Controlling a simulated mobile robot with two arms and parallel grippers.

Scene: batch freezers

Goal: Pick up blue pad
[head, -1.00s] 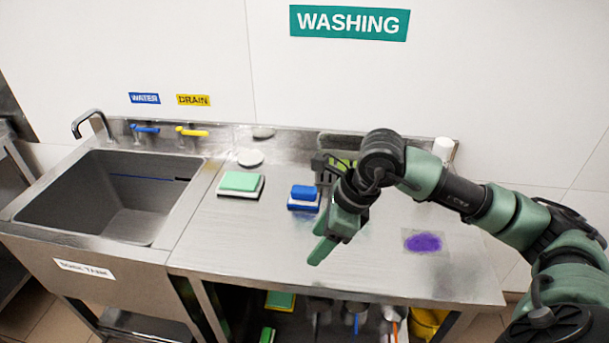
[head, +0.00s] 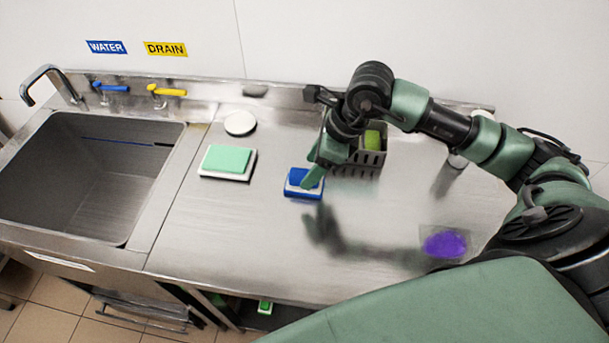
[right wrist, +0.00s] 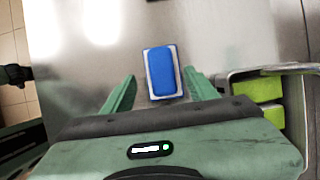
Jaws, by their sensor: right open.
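The blue pad (head: 305,179) lies on a white and blue base on the steel counter, right of the green pad. In the right wrist view the blue pad (right wrist: 160,70) is centred just beyond and between the fingertips. My right gripper (head: 312,176) is over it from above, its fingers partly covering its right side. In the right wrist view the right gripper (right wrist: 160,88) has its two green fingers spread apart with nothing held between them. My left gripper is not in view.
A green pad on a white base (head: 227,160) and a white round disc (head: 240,123) lie to the left. A grey basket (head: 372,158) with green items stands close right of the gripper. A purple patch (head: 445,244) is at the right. The sink (head: 95,180) is at the left.

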